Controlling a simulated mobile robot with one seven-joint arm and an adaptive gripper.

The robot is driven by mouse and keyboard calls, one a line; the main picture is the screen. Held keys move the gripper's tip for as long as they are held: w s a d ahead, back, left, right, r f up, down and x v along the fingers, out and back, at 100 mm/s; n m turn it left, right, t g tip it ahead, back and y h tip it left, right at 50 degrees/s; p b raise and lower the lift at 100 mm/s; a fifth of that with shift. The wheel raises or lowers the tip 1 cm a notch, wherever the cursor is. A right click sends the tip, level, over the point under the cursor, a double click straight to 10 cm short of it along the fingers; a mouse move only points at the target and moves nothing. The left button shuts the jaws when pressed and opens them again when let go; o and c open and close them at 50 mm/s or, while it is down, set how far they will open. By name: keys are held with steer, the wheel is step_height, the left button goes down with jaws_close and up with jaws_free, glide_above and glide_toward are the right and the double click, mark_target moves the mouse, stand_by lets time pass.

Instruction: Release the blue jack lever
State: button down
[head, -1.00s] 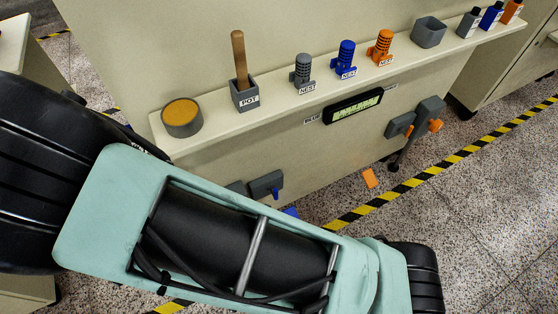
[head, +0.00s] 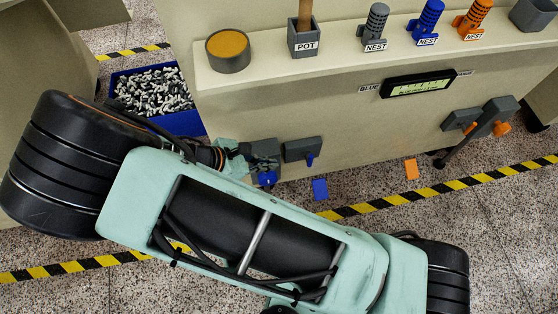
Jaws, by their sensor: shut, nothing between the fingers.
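The blue jack shows low on the left of the bench front in the head view. It has a grey bracket (head: 263,149) with a blue knob (head: 267,178), and beside it a second grey bracket (head: 302,149) with a small blue pin (head: 310,160). I cannot make out the blue lever's bar; my arm covers the area below and left of the knob. My gripper (head: 243,150) is at the left bracket's left side, close to it. Its fingers are small and partly hidden, shut and empty. I cannot tell whether they touch the bracket.
The orange jack (head: 500,108) hangs at the right, its black lever slanting down. A display (head: 418,84) sits between BLUE and ORANGE labels. A blue bin (head: 186,122) of parts stands left. Blue (head: 319,190) and orange (head: 411,170) plates lie low. The shelf holds a pot (head: 305,38) and nests.

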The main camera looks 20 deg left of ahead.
steer(key=b, duration=0.3)
glide_toward(308, 164)
step_height(308, 164, down, 3)
steer(key=shift+w+d+b, duration=0.3)
steer(key=shift+w+d, duration=0.75)
steer(key=shift+w, duration=0.05)
steer(key=shift+w+d+r, duration=0.15)
steer(key=shift+w+d, duration=0.25)
steer(key=shift+d, duration=0.05)
steer(key=shift+d, duration=0.1)
